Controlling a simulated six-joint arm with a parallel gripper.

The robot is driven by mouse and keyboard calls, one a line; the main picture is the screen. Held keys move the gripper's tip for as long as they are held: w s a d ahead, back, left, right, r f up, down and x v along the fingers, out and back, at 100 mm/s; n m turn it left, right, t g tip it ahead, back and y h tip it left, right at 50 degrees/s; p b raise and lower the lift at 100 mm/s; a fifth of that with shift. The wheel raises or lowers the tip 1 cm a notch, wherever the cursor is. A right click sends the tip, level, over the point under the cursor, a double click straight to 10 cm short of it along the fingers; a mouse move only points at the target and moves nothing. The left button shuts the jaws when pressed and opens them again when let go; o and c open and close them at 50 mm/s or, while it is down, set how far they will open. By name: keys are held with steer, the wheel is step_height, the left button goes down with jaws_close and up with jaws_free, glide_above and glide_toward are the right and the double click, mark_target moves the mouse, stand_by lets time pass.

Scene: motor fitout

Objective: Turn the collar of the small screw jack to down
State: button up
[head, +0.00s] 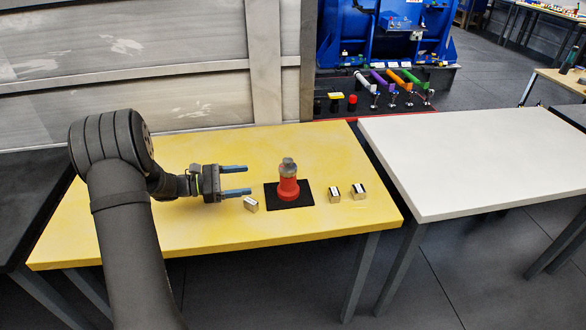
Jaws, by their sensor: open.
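The small screw jack (288,188) stands upright on a black mat (304,199) on the yellow table. Its body is red and its top is a grey collar and head (288,168). The position of the collar is too small to read. My gripper (250,180) is to the left of the jack, with its two blue fingers pointing right towards it. The fingers are open and empty, and a gap shows between them and the jack.
Small metallic blocks with labels stand on the yellow table (220,230): one (251,204) left of the mat, two (335,194) right of it. A white table (470,155) on the right is bare. A blue machine (375,40) stands behind, beyond the tables.

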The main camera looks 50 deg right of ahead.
mark_target(293, 168)
steer(key=shift+n+h, duration=0.6)
steer(key=shift+n, duration=0.3)
steer(key=x, duration=1.6)
steer(key=shift+w+d+r, duration=0.1)
steer(key=shift+w+d, duration=0.05)
steer(key=shift+d, duration=0.15)
steer(key=c, duration=1)
